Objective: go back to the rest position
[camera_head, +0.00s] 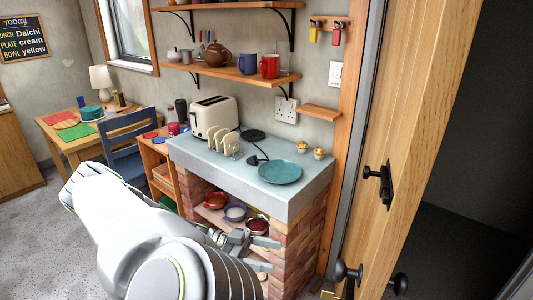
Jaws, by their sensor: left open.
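My left arm comes in from the lower left, large in the head view. My left gripper (260,251) is open, in front of the brick plinth (301,247) and below its top slab. It appears empty, with its fingers pointing right. The arm and gripper cover part of the plinth's lower shelf. On that shelf, a red bowl (215,200), a purple-rimmed bowl (235,213) and a dark red bowl (257,226) show above the gripper. I cannot tell whether the gripper touches the shelf. My right gripper is not in view.
The slab (205,160) bears a toaster (213,116), a toast rack (229,146), a teal plate (280,172) and two small muffins (302,147). An open wooden door (399,120) stands at the right. Grey floor (40,240) lies clear at the left.

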